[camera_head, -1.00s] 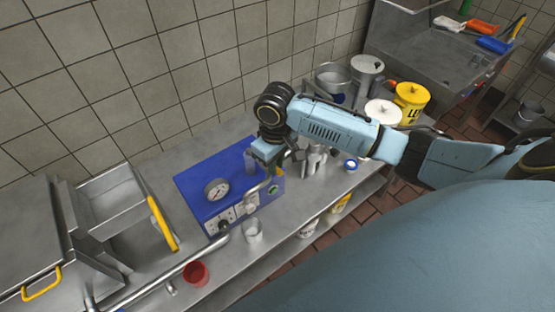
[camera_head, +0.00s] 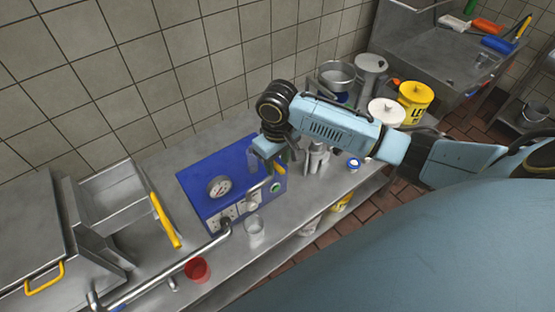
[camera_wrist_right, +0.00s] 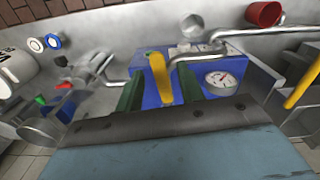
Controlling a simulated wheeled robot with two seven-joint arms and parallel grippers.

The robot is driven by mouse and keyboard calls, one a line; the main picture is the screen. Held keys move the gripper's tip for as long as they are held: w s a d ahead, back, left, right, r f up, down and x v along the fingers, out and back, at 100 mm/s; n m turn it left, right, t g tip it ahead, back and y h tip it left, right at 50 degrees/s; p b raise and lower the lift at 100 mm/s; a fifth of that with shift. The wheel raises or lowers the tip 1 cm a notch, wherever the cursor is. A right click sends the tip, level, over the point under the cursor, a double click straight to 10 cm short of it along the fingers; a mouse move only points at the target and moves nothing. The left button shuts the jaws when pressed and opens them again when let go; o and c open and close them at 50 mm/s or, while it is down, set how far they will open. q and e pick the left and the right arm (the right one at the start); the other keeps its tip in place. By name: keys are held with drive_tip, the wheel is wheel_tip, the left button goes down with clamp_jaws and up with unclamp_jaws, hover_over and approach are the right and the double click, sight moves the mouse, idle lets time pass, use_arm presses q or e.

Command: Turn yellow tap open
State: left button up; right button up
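The yellow tap handle (camera_wrist_right: 160,78) stands upright in the right wrist view, in front of the blue machine (camera_wrist_right: 205,90). In the head view a small part of the yellow tap (camera_head: 280,168) shows just below my right gripper (camera_head: 270,155). In the right wrist view my right gripper (camera_wrist_right: 160,92) is open, with one dark green finger on each side of the handle. Gaps show between the handle and both fingers; I cannot tell how deep it sits between them. The blue machine (camera_head: 205,185) has a dial gauge (camera_head: 219,186). My left gripper is not in view.
A bent metal pipe (camera_head: 190,267) runs along the counter's front. A clear cup (camera_head: 254,229) and a red cup (camera_head: 197,269) stand beside it. White (camera_head: 386,113) and yellow (camera_head: 413,102) tubs stand to the right. A tiled wall is behind.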

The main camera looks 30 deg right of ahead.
sight(278, 167)
drive_tip(key=shift+r, duration=0.1)
wheel_tip(278, 167, up, 13)
idle(0.5)
drive_tip(key=shift+r, duration=0.1)
